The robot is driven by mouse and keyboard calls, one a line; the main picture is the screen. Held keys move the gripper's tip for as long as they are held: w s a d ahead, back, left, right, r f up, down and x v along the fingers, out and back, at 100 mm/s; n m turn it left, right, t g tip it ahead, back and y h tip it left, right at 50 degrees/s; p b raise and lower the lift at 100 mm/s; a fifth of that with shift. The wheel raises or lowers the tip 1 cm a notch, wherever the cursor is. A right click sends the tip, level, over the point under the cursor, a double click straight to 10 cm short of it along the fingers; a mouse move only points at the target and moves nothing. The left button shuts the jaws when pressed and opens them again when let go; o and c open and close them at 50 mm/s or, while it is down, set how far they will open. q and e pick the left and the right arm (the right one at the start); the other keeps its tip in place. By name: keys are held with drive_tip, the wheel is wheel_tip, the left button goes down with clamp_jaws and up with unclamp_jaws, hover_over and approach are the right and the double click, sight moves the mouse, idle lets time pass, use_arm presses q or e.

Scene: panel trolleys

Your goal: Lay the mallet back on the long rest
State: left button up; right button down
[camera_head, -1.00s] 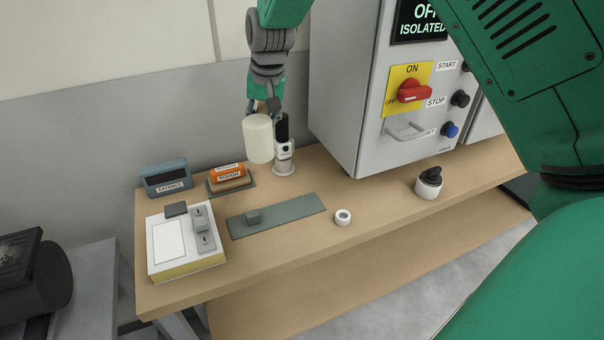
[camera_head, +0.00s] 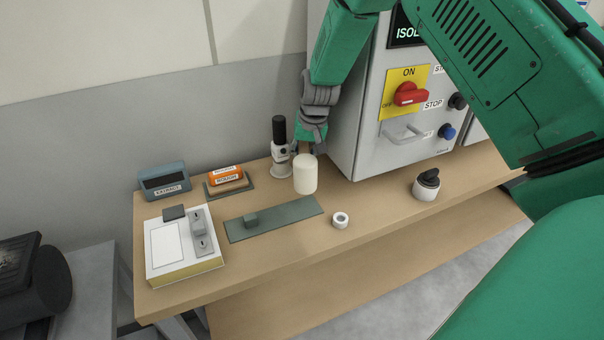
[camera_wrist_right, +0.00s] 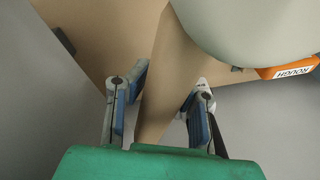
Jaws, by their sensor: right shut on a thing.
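The mallet's cream cylindrical head (camera_head: 305,174) is in front of my right gripper (camera_head: 309,146), beside the cabinet. It looks held above the bench, but the height is hard to judge. In the right wrist view the fingers (camera_wrist_right: 165,95) are shut on the mallet's wooden handle (camera_wrist_right: 174,75), and the pale head (camera_wrist_right: 260,25) fills the upper right. The handle is mostly hidden in the head view. The long rest (camera_head: 295,212), a flat grey-green plate with a small block, lies on the bench, left of and nearer than the mallet. My left gripper is not in view.
A white and black upright tool (camera_head: 280,155) stands just left of my gripper. The grey cabinet (camera_head: 350,130) rises at right. An orange block (camera_head: 226,175), a blue-grey box (camera_head: 164,182), a white panel (camera_head: 168,245), a white ring (camera_head: 340,220) and a black-topped knob (camera_head: 426,185) occupy the bench.

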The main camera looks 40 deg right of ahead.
drive_tip(key=f, duration=0.1)
drive_tip(key=d+f, duration=0.1)
drive_tip(key=f, duration=0.2)
drive_tip(key=a+f, duration=0.1)
drive_tip(key=shift+f, duration=0.3)
drive_tip(key=shift+w+a+f, duration=0.1)
drive_tip(key=shift+a+f, duration=0.2)
drive_tip(key=shift+f, duration=0.05)
drive_tip(key=shift+d, duration=0.2)
drive_tip(key=c, duration=1.7)
unclamp_jaws()
drive_tip(key=shift+d+f, duration=0.15)
drive_tip(key=shift+d, duration=0.05)
drive_tip(key=shift+o, duration=1.3)
drive_tip(key=shift+d, duration=0.15)
drive_tip(key=shift+d+f, duration=0.1)
drive_tip(key=shift+d, duration=0.05)
drive_tip(key=shift+a+r, duration=0.3)
drive_tip(key=shift+r, duration=0.05)
drive_tip(key=v, duration=0.6)
drive_tip(key=shift+s+a+r, duration=0.1)
drive_tip(key=shift+s+r, duration=0.15)
drive_tip(key=shift+r, duration=0.2)
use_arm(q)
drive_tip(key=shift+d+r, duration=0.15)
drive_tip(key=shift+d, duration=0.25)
use_arm(e)
drive_tip(key=shift+d, duration=0.3)
